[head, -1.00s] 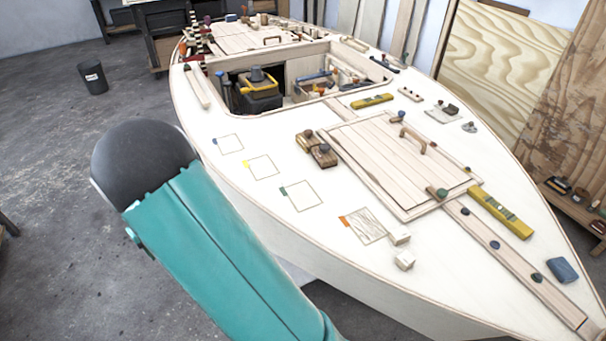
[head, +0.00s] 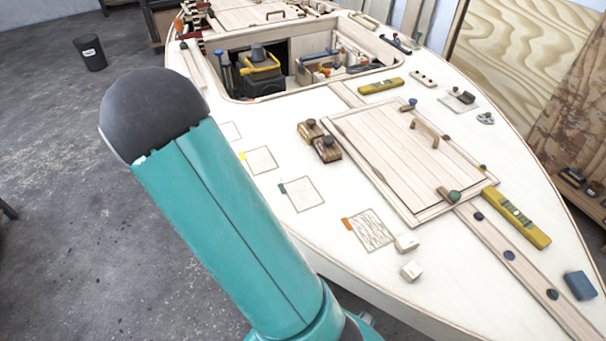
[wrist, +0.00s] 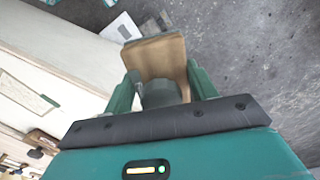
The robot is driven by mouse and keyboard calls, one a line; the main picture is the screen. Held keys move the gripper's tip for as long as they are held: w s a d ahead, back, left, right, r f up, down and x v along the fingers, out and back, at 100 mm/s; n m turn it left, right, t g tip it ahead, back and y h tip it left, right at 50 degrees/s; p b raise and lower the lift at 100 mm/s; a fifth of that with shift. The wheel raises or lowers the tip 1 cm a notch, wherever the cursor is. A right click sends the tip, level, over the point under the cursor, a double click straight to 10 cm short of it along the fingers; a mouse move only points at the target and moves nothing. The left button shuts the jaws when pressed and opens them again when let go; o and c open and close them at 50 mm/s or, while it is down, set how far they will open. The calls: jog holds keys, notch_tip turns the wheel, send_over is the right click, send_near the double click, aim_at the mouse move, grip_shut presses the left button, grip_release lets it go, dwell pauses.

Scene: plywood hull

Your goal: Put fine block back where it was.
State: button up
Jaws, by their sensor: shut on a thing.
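In the wrist view my gripper (wrist: 160,88) is shut on a tan wooden block (wrist: 157,58) with a grey knob, held between the green fingers. I take it for the fine block; its label does not show. The block is in the air, with grey floor behind it and the pale hull to the left. In the head view my arm hides the gripper and block. On the white deck are outlined squares: one with a yellow tab (head: 260,160), one with a green tab (head: 302,194), and a scribbled one with an orange tab (head: 370,230). My arm partly covers another outline (head: 231,131).
Two brown knobbed blocks (head: 326,149) stand beside the plank hatch (head: 395,150). Two small pale blocks (head: 411,271) sit near the scribbled square. A yellow level (head: 515,219) and a blue block (head: 580,285) lie right. The open cockpit (head: 300,70) holds tools.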

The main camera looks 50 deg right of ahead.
jog(key=s+d+r+m, duration=0.3)
jog(key=s+d+m, duration=0.4)
jog(key=d+m, duration=0.2)
jog(key=s+d+r+m, duration=0.3)
jog(key=s+d+m, duration=0.3)
jog(key=d+m, duration=0.3)
jog(key=s+d+r+m, duration=0.4)
jog(key=s+d+m, duration=0.3)
jog(key=d+m, duration=0.25)
send_over(347, 178)
jog(key=a, duration=0.1)
jog(key=f, duration=0.9)
jog(key=shift+w, duration=0.4)
jog(key=shift+s+d+f, duration=0.25)
jog(key=shift+f, duration=0.15)
jog(key=shift+s+d+f, duration=0.1)
jog(key=shift+f, duration=0.8)
jog(key=shift+s+d+f, duration=0.1)
jog(key=shift+f, duration=0.8)
jog(key=shift+f, duration=0.1)
